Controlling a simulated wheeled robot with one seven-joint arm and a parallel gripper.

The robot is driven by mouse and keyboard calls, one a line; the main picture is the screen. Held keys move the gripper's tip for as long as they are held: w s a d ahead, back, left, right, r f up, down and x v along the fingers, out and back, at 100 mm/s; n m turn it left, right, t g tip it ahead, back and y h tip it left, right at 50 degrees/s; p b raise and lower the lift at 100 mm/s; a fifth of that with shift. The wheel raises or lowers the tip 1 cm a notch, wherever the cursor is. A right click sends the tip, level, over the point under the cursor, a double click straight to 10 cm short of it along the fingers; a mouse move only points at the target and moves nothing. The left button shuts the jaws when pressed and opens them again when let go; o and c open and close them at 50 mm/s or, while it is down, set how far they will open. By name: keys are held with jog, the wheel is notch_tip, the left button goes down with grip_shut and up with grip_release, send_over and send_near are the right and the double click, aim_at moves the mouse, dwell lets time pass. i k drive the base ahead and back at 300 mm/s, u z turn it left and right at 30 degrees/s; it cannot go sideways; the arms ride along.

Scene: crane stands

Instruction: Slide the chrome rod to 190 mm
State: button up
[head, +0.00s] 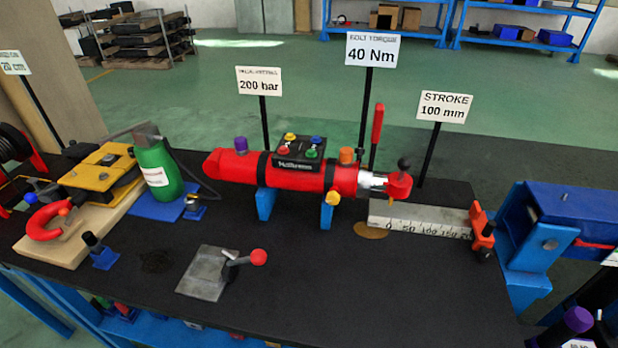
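The chrome rod (371,181) shows as a short bright length at the right end of a red hydraulic cylinder (238,170). The rod carries a red end piece (398,186) with a black knob (404,164) standing up from it. A white scale (412,217) lies below and to the right, marked from 0 to about 200. The end piece is near the scale's low end. A red and black block (482,232) sits at the scale's far right end. My gripper is not in view.
Signs (444,106) on black posts stand behind the cylinder; the stroke sign reads 100 mm. A grey plate with a red-knobbed lever (258,257) lies in front. A green bottle (158,170) stands left, a blue frame (535,240) right. The bench's front middle is clear.

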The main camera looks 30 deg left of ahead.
aim_at(398, 184)
jog(key=u, duration=0.95)
